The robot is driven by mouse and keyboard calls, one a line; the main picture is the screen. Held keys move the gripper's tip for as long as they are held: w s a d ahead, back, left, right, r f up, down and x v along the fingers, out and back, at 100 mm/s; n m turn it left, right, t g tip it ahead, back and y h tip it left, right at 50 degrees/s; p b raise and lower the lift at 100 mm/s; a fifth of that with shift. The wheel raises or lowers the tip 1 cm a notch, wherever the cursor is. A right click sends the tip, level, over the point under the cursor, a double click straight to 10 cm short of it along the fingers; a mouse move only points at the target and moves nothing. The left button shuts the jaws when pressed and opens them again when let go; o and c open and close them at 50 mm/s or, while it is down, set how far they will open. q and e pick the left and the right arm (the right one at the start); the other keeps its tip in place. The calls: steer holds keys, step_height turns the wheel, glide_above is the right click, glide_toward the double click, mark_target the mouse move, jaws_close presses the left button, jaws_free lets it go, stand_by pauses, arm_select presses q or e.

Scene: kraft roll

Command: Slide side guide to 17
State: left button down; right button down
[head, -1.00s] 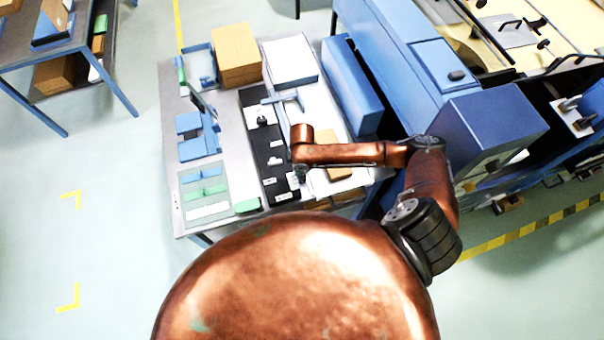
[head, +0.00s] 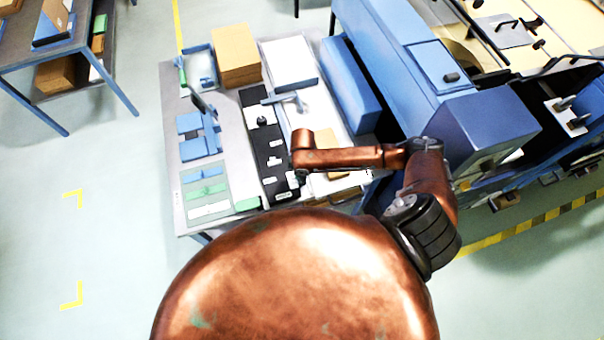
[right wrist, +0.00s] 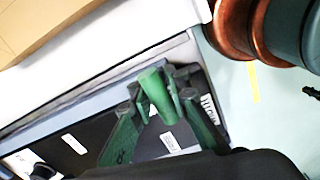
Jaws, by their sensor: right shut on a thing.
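A blue T-shaped piece (head: 285,97), which may be the side guide, lies across the far part of a black strip (head: 254,98) and a white board on the table. The black strip has white labels and a black knob (head: 262,121). My right gripper (right wrist: 160,95) is over the strip's near end. Its dark green fingers are shut on a lighter green cylindrical piece (right wrist: 155,88); I cannot tell what it belongs to. In the head view my right arm hides the gripper. No scale number is readable. My left gripper is not in view.
A cardboard box (head: 236,54) stands at the table's back. Blue parts (head: 197,135) and a green block (head: 247,203) are on the left and near side. A large blue machine (head: 435,65) stands close on the right.

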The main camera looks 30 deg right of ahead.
steer(key=c, duration=1.8)
jaws_free()
step_height(320, 180, up, 12)
